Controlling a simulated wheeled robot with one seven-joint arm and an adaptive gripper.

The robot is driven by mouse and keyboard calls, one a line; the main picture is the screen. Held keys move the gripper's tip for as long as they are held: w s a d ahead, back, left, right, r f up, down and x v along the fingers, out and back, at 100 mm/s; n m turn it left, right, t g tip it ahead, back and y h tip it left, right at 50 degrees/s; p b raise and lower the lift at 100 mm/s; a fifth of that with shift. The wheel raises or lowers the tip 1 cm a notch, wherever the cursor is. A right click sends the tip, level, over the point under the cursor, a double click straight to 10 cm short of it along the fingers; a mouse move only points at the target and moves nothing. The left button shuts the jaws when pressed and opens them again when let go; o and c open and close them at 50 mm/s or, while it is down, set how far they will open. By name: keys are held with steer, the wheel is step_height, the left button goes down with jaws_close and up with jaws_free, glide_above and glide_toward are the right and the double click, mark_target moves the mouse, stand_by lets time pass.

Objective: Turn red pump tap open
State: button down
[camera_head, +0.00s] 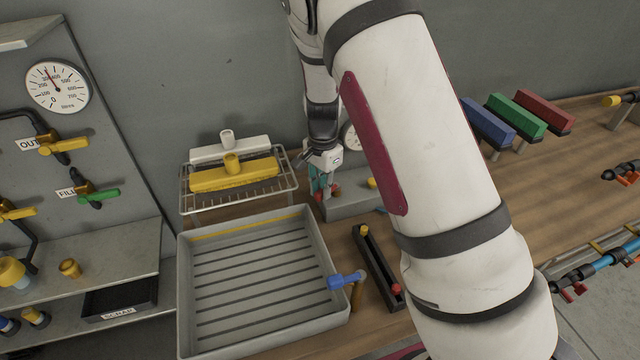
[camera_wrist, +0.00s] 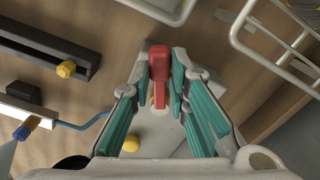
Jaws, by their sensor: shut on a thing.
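The red pump tap (camera_wrist: 160,66) shows in the wrist view between the two teal fingers of my gripper (camera_wrist: 159,75). The fingers are closed in on both sides of its red handle. In the head view my gripper (camera_head: 322,186) is low at the back of the bench, over the grey pump block (camera_head: 352,206). Only a small bit of red shows beside the fingers there, and my arm hides much of the area to the right. I cannot tell the tap's open or shut setting from these views.
A grey slatted tray (camera_head: 262,325) lies front left, with a blue valve (camera_head: 347,281) at its edge. A wire rack (camera_head: 240,197) with a yellow block stands behind it. A black rail (camera_head: 376,270) with yellow and red knobs lies right of the tray. A yellow knob (camera_wrist: 131,143) is close to my fingers.

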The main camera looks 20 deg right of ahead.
steer(key=n, duration=0.2)
steer(key=s+d+n, duration=0.1)
steer(key=s+n, duration=0.1)
steer(key=n, duration=0.1)
steer(key=shift+d+n, duration=0.3)
steer(key=shift+d, duration=0.05)
steer(key=n, duration=0.1)
steer(key=d+n, duration=0.1)
steer(key=n, duration=0.1)
steer(key=s+d+n, duration=0.1)
steer(key=n, duration=0.1)
steer(key=shift+d+n, duration=0.1)
steer(key=shift+n, duration=0.2)
steer(key=c, duration=1.5)
jaws_free()
steer(key=shift+r, duration=0.15)
step_height(320, 180, up, 12)
steer(key=shift+f, duration=0.1)
